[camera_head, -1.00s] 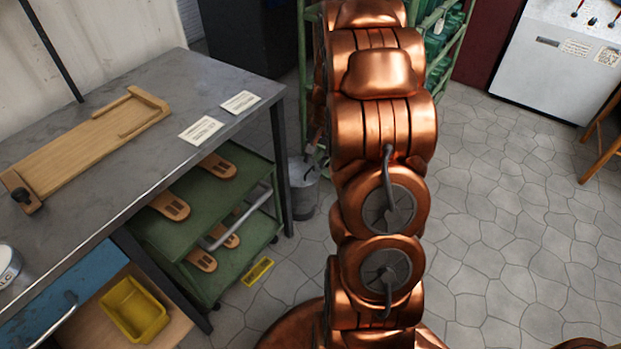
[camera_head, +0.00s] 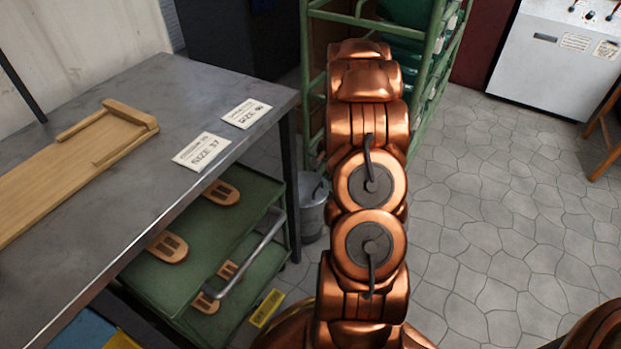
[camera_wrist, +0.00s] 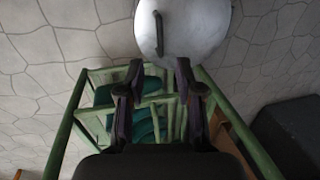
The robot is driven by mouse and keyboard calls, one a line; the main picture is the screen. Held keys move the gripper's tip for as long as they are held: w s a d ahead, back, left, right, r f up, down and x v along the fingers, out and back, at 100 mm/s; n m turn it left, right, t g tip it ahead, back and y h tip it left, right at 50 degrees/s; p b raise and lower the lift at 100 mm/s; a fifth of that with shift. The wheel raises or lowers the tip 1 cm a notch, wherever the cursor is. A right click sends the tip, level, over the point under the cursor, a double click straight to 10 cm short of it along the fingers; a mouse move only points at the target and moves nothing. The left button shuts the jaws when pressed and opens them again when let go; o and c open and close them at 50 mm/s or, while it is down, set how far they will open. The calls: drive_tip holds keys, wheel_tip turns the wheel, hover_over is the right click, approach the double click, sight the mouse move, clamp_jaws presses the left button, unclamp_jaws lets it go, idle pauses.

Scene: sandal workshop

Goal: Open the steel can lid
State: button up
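The steel can (camera_head: 312,205) stands on the floor behind the table leg, partly hidden by my copper arm in the head view. In the wrist view its round pale lid (camera_wrist: 195,28) shows at the top, with a dark bar handle (camera_wrist: 159,34) across it. The lid looks seated on the can. My gripper (camera_wrist: 158,72) is open and empty, its two dark fingers apart just below the lid in the picture. The handle is not between the fingers. The gripper itself is hidden behind my arm in the head view.
A green rack (camera_head: 447,60) stands close behind the can and shows below the lid in the wrist view. The steel table (camera_head: 150,110) and green trolley (camera_head: 190,275) with sandal soles are left.

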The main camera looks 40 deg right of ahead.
drive_tip(key=b, duration=0.3)
hover_over(319, 193)
wheel_tip(319, 193, down, 8)
drive_tip(key=shift+r, duration=0.15)
drive_tip(key=shift+p, duration=0.3)
drive_tip(key=shift+c, duration=0.4)
clamp_jaws()
